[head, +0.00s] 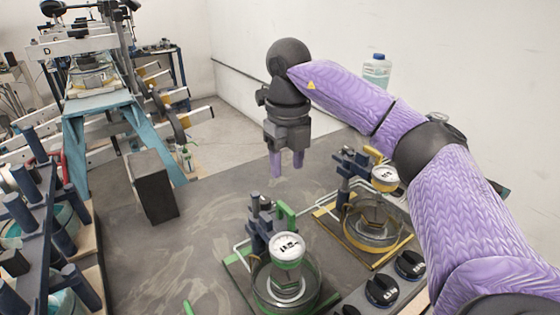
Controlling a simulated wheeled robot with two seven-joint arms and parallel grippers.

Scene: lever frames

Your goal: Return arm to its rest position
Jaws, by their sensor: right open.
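My right arm (445,190) has a purple patterned cover and comes in from the lower right. It reaches up and bends back to the left. Its gripper (287,168) hangs down above the bench, with two purple fingers apart and nothing between them. The green-framed device (286,248) with a round dial stands below the gripper. The yellow-framed device (384,178) with a dial stands to the right, close to my forearm in the picture. The gripper appears apart from both. My left gripper is not in view.
A dark block (152,188) stands on the grey bench top (160,255). A rack with blue pegs (22,212) fills the left edge. Black knobs (381,290) sit at the front right. A clear bottle (376,72) stands by the wall. The bench's middle left is free.

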